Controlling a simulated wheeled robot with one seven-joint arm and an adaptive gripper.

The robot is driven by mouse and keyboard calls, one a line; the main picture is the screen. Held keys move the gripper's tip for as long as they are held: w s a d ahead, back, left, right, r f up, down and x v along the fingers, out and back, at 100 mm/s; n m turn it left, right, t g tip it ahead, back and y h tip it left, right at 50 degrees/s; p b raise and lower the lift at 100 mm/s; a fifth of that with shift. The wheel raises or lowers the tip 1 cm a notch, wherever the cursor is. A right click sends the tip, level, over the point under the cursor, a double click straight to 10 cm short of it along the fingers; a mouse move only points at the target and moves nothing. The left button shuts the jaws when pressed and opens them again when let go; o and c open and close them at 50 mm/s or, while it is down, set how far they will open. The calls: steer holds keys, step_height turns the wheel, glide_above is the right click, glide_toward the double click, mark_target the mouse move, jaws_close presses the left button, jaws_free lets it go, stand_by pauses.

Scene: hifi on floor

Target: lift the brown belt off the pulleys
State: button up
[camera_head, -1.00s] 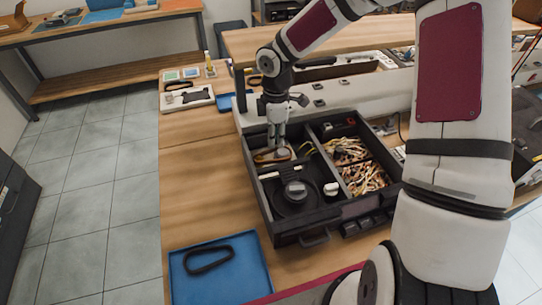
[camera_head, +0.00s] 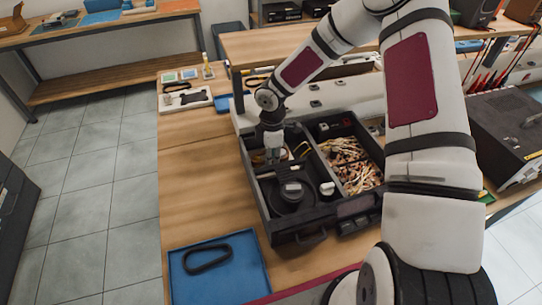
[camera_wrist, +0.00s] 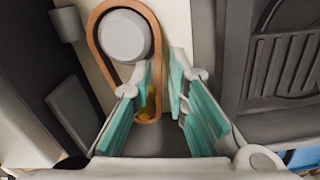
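The brown belt (camera_wrist: 93,38) is a narrow loop in the wrist view. It runs around a large pale grey pulley (camera_wrist: 123,37) and down around a small brass-coloured pulley (camera_wrist: 150,102). My gripper (camera_wrist: 163,72) has its two teal-padded fingers apart, with the tips on either side of the belt's right-hand run. I cannot tell whether a finger touches the belt. The left finger hides part of the lower loop. In the head view my gripper (camera_head: 272,155) points down into the back left compartment of the black deck (camera_head: 262,205), hiding most of the belt there.
A round dark platter (camera_head: 290,205) and a white knob (camera_head: 327,188) stand in front of my gripper. Tangled wires (camera_head: 352,165) fill the right compartment. A blue tray (camera_head: 225,285) with a black belt (camera_head: 207,258) lies front left.

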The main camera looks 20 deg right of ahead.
jaws_close()
